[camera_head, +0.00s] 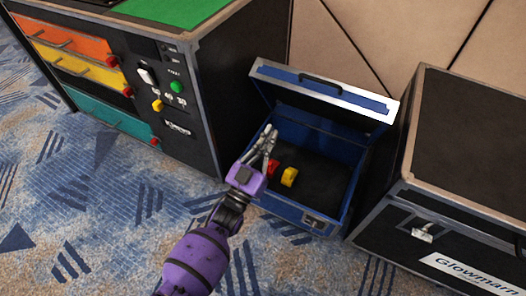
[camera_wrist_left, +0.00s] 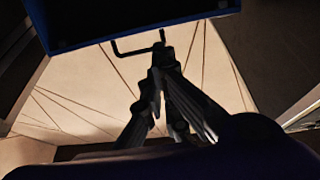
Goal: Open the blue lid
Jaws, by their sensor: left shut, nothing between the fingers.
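The blue lid (camera_head: 325,92) stands raised at the back of a blue case (camera_head: 290,211), with a dark handle (camera_head: 320,85) on it. The case's dark interior is exposed, and it holds a red item (camera_head: 272,167) and a yellow item (camera_head: 289,177). My left gripper (camera_head: 268,135) is shut and empty, over the case's left side and below the lid's edge. In the left wrist view the shut fingers (camera_wrist_left: 160,55) point toward a dark bar handle (camera_wrist_left: 138,48) under a blue panel (camera_wrist_left: 130,18). Whether they touch it is unclear. My right gripper is not in view.
A black cabinet (camera_head: 190,105) with orange, yellow and teal drawers stands at the left, close to the case. A closed black flight case (camera_head: 465,150) stands close at the right. A beige panelled wall (camera_head: 400,35) is behind. Carpet in front is open.

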